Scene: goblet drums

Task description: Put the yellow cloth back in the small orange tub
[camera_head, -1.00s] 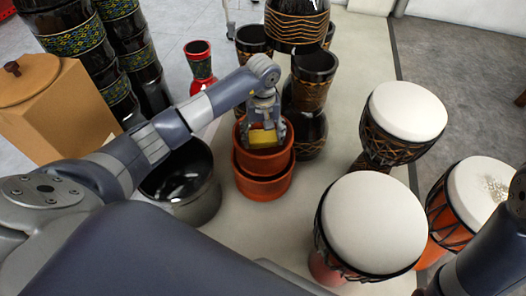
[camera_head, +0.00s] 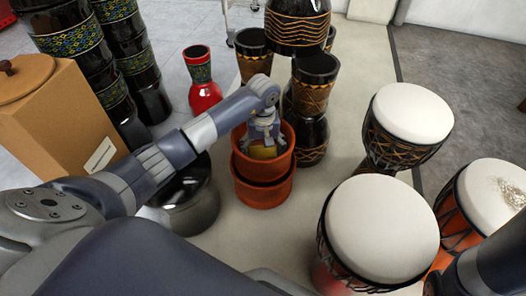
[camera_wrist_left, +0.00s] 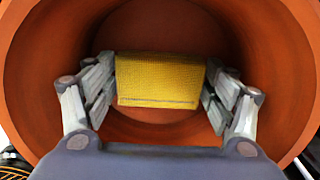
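The yellow cloth (camera_head: 263,152) is a small folded block inside the mouth of the small orange tub (camera_head: 245,168). In the left wrist view the cloth (camera_wrist_left: 160,80) sits between the two finger pairs of my left gripper (camera_wrist_left: 160,88), which touch or nearly touch its sides. My left gripper (camera_head: 264,140) reaches down into the tub, shut on the cloth. The orange tub wall (camera_wrist_left: 35,75) surrounds the fingers, and its floor shows behind the cloth. Whether the cloth touches the floor is unclear. My right gripper is out of view; only part of that arm shows.
The tub stands on a similar orange tub (camera_head: 262,193). A dark glossy pot (camera_head: 190,205) is to its left. Dark carved drums (camera_head: 313,85) stand close behind. White-topped drums (camera_head: 380,228) are at the right.

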